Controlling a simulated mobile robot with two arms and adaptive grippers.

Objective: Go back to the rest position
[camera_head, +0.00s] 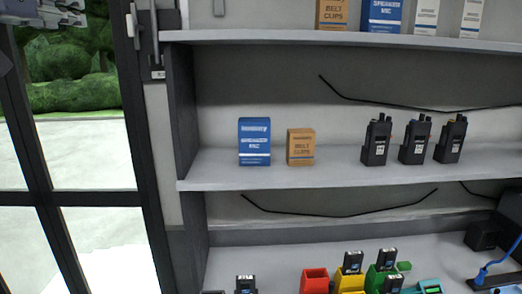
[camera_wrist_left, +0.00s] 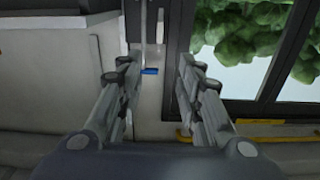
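My left gripper (camera_head: 62,14) shows at the top left corner of the head view, in front of the window and partly cut off by the frame. In the left wrist view its two fingers (camera_wrist_left: 156,75) stand wide apart with nothing between them, so it is open and empty. It is away from the shelves. My right gripper is in neither view.
The middle shelf (camera_head: 330,172) holds a blue box (camera_head: 254,142), a brown box (camera_head: 300,147) and several black radios (camera_head: 376,140). Boxes stand on the upper shelf (camera_head: 270,36). Below are coloured bins (camera_head: 314,281) with radios or batteries. A dark window frame (camera_head: 150,170) stands left.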

